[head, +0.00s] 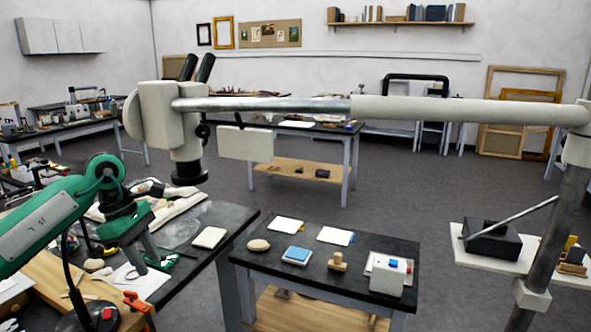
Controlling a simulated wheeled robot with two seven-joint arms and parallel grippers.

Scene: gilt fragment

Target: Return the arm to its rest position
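My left arm is green with dark joints and comes in from the left edge. Its gripper (150,267) hangs over the near left workbench (222,222), with its fingers pointing down. The fingers look spread apart, and I see nothing held between them. Small items on the bench lie close behind the fingertips, so the exact clearance is hard to judge. My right arm and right gripper are not in view.
A white boom arm (440,110) on a grey post (560,235) crosses the view, its head (172,122) above the left bench. A dark table (340,270) holds a blue-topped block (297,255), a wooden stamp (337,261) and a white box (388,276). Grey floor lies beyond.

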